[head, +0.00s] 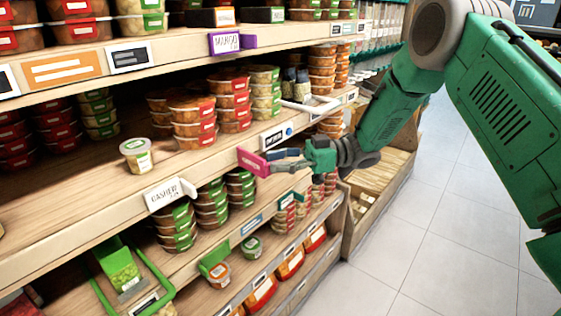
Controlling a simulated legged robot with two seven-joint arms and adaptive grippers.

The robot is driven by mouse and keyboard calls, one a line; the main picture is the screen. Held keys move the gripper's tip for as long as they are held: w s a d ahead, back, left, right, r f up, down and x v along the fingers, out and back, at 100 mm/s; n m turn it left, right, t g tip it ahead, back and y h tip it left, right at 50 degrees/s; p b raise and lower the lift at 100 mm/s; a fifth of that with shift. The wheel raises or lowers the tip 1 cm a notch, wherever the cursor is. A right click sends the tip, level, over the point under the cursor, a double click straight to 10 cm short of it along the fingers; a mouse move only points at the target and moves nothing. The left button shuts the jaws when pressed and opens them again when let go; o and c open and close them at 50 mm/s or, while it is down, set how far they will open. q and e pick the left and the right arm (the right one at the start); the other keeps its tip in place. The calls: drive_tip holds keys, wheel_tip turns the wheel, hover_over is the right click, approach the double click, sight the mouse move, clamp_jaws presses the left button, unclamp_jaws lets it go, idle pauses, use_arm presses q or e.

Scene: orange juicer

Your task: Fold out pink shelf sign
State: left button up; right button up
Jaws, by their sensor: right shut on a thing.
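The pink shelf sign (254,163) is at the front edge of the middle shelf, near the centre of the head view. It stands out at an angle from the shelf edge. My right gripper (276,160) comes in from the right and is shut on the pink sign at its right side. The fingers cover that part of the sign. My left gripper is not in view.
A white sign (168,194) is on the same shelf edge to the left, and a purple sign (231,42) is on the shelf above. Stacked tubs (193,122) stand behind the pink sign. The tiled floor (440,215) at right is clear.

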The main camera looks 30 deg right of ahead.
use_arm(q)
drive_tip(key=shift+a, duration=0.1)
use_arm(e)
drive_tip(key=shift+w+r, duration=0.2)
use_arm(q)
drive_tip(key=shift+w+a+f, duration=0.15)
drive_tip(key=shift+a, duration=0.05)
use_arm(e)
drive_tip(key=v, duration=1.1)
drive_tip(key=shift+s+d+f, duration=0.25)
drive_tip(key=shift+d, duration=0.1)
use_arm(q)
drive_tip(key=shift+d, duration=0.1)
use_arm(e)
drive_tip(key=shift+f, duration=0.15)
